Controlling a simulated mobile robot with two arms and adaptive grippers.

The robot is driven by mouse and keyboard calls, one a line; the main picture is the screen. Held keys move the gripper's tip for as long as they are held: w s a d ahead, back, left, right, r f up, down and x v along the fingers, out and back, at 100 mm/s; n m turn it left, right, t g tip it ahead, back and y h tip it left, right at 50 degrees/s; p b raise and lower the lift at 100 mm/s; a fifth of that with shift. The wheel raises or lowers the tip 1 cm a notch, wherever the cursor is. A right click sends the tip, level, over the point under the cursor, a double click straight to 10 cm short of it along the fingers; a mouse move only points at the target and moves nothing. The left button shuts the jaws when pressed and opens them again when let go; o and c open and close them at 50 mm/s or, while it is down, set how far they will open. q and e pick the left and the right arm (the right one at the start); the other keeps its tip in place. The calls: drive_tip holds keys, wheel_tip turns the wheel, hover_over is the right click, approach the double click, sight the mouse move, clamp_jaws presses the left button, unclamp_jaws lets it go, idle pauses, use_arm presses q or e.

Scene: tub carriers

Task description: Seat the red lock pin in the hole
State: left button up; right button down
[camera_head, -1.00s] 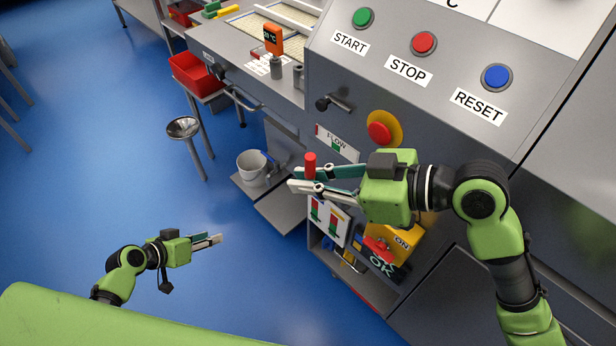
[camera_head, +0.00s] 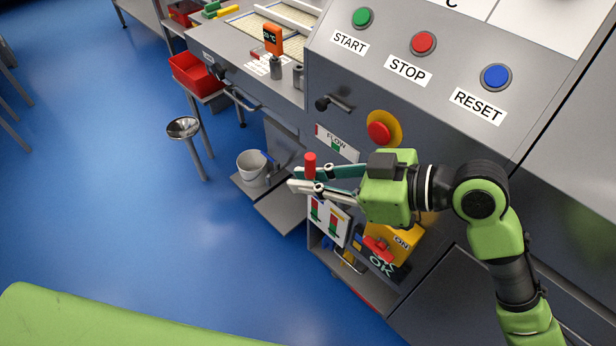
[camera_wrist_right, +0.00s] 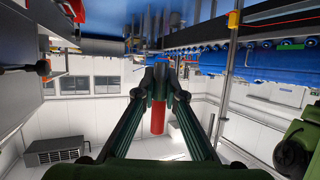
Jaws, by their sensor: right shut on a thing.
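The red lock pin (camera_head: 310,164) is held between the fingertips of my right gripper (camera_head: 313,184), in front of the grey machine. In the head view its red top stands up above the fingers. In the right wrist view the red pin (camera_wrist_right: 158,118) shows between the closed tips of the right gripper (camera_wrist_right: 160,82). The hole cannot be made out in either view. My left gripper is out of view.
The machine front (camera_head: 440,290) is close to my right arm. A red emergency button on a yellow disc (camera_head: 379,133), a black handle (camera_head: 333,104) and a FLOW gauge (camera_head: 337,143) are near the gripper. A bucket (camera_head: 253,168) stands on a low shelf left of it.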

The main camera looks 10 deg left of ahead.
drive_tip(key=shift+d+f+t, duration=0.15)
drive_tip(key=shift+d+t, duration=0.15)
drive_tip(key=shift+d, duration=0.05)
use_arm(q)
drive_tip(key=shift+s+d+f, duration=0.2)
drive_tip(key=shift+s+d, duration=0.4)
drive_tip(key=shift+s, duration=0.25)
use_arm(e)
drive_tip(key=d+f+m+t+h, duration=0.2)
drive_tip(key=d+m+t, duration=0.2)
drive_tip(key=d, duration=0.8)
drive_tip(key=shift+d+f+m, duration=0.25)
drive_tip(key=shift+f+m, duration=0.05)
